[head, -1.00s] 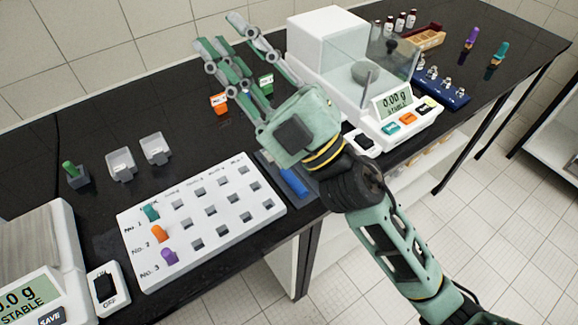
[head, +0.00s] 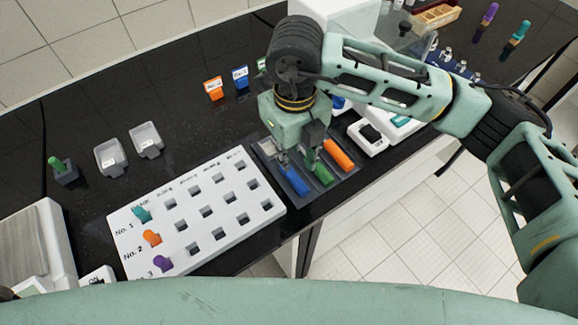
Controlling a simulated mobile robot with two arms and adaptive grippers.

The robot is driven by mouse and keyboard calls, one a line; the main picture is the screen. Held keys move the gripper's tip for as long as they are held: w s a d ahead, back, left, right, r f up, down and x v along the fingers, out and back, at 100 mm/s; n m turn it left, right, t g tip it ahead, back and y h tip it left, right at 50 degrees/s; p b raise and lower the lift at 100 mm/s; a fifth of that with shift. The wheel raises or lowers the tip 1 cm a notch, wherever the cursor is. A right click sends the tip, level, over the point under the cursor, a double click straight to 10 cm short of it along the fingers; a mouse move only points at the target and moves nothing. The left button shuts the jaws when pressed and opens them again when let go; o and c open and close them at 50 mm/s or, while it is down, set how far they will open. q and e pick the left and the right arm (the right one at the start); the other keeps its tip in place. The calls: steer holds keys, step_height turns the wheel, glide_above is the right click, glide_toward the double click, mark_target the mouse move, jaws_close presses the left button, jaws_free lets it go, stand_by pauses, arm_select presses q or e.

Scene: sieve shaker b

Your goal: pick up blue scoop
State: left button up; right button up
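The blue scoop (head: 294,181) lies at the left in a dark tray (head: 266,160), its blue handle toward the table's front edge. A green scoop (head: 321,172) and an orange scoop (head: 339,154) lie to its right. My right gripper (head: 299,160) points down over the tray, just above the far end of the blue handle. Its fingers look apart, with nothing seen between them. The gripper hides the far part of the scoops, and I cannot tell whether it touches the blue one. My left gripper is not in view.
A white holed rack (head: 190,247) with teal, orange and purple pieces stands left of the tray. Orange (head: 214,89) and blue (head: 240,77) labelled items stand behind. The balance at the back right is partly hidden by my arm.

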mark_target(291, 172)
steer(key=f, duration=0.1)
steer(key=f+p, duration=0.1)
steer(key=f, duration=0.1)
steer(key=f+p, duration=0.1)
steer(key=f, duration=0.1)
steer(key=shift+w+a+f, duration=0.1)
steer(key=shift+a+f, duration=0.15)
steer(key=shift+f+p, duration=0.3)
steer(key=shift+f, duration=0.1)
jaws_close()
